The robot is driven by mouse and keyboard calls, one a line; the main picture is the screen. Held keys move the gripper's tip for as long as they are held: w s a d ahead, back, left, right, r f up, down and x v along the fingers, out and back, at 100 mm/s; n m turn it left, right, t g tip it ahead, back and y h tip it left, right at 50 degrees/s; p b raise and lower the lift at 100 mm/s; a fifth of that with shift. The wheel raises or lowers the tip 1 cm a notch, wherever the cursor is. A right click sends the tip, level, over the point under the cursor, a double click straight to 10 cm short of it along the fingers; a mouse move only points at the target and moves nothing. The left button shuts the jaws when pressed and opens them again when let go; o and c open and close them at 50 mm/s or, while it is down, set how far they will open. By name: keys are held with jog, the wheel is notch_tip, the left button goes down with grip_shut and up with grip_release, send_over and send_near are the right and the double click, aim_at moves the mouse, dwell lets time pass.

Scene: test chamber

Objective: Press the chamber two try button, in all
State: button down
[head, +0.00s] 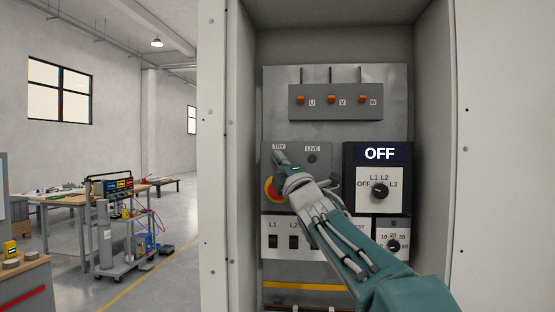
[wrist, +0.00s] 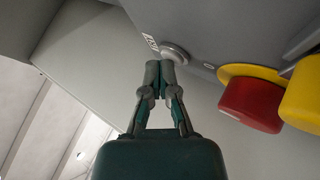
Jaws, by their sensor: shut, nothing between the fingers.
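A grey panel inside an open cabinet carries a label reading TRY (head: 279,147) and another reading LIVE (head: 313,148). My gripper (head: 279,157) is at the TRY spot and covers what lies below the label in the head view. In the wrist view my gripper (wrist: 160,66) is shut and empty, its fingertips just below a round metal button (wrist: 174,54) beside a small label (wrist: 150,42). I cannot tell whether the fingertips touch the button.
A red knob on a yellow base (wrist: 250,105) sits close to the right of the fingers; in the head view it (head: 271,191) is partly behind my arm. A display reads OFF (head: 379,153) above a selector knob (head: 379,191). Cabinet walls (head: 240,130) bound both sides.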

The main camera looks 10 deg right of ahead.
dwell(0.4)
jog(key=shift+s+a, duration=0.25)
jog(key=shift+s, duration=0.6)
jog(key=s, duration=0.1)
jog(key=s+a, duration=0.1)
jog(key=s, duration=0.2)
jog(key=shift+s+a, duration=0.25)
jog(key=shift+s, duration=0.15)
dwell(0.4)
jog(key=s+d+f+m+g+h, duration=0.25)
jog(key=s+f+m, duration=0.2)
jog(key=f, duration=0.25)
jog(key=s+d+f+m+g+h, duration=0.1)
jog(key=s+f+m+g+h, duration=0.2)
jog(key=f+m, duration=0.3)
jog(key=s+d+f+m+g+h, duration=0.2)
jog(key=s+f+m+g, duration=0.15)
jog(key=f, duration=0.45)
jog(key=s+f+m+g, duration=0.8)
jog(key=s+f, duration=1.2)
jog(key=f, duration=0.1)
jog(key=shift+a+m+g, duration=0.3)
jog(key=shift+g, duration=0.1)
